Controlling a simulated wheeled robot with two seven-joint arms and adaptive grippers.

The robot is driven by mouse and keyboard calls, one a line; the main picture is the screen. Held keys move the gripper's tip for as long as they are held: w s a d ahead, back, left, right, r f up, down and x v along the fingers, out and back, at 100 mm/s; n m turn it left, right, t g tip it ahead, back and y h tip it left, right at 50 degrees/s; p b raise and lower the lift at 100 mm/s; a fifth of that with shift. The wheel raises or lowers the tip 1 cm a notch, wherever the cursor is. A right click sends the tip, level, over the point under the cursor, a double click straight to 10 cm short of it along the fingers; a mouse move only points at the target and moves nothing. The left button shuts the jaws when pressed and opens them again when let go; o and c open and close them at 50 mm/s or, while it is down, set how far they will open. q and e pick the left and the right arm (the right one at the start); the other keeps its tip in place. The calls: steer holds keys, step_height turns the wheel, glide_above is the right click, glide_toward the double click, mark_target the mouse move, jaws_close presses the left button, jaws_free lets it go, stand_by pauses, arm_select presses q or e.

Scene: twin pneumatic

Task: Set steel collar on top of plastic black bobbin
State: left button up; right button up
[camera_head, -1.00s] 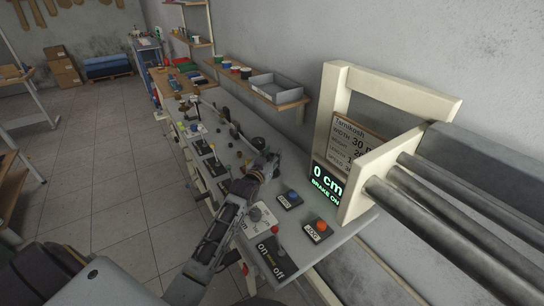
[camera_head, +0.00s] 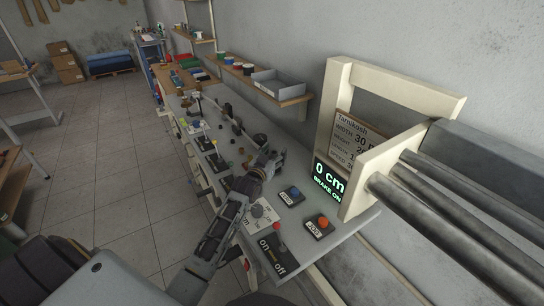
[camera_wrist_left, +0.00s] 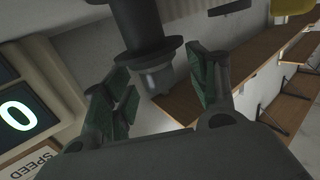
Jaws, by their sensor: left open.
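My left gripper (camera_head: 270,160) is over the grey workbench, near a dark round thing (camera_head: 260,140). In the left wrist view its two green-padded fingers (camera_wrist_left: 166,85) stand apart, open. A dark flanged cylinder (camera_wrist_left: 139,48), which looks like the black bobbin, shows at the top middle of that view. A grey metallic cylindrical piece (camera_wrist_left: 156,78) shows at its lower end, between the fingers; I cannot tell whether this is the steel collar. No finger visibly grips either piece. My right gripper is not in view.
The cream machine frame (camera_head: 338,100) with its lit display (camera_head: 328,180) stands right of my left gripper. Blue (camera_head: 293,191) and orange (camera_head: 322,222) buttons sit in front of it. A wall shelf (camera_head: 292,100) holds a grey tray (camera_head: 278,84). Small parts crowd the bench's far end.

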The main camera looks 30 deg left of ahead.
arm_select(q)
steer(key=shift+r, duration=0.35)
steer(key=shift+s, duration=1.15)
steer(key=shift+s+d, duration=0.1)
steer(key=shift+s, duration=1)
steer(key=shift+s+d+r, duration=0.1)
steer(key=shift+s, duration=2.7)
steer(key=shift+s+d+r, duration=0.1)
steer(key=shift+s, duration=0.8)
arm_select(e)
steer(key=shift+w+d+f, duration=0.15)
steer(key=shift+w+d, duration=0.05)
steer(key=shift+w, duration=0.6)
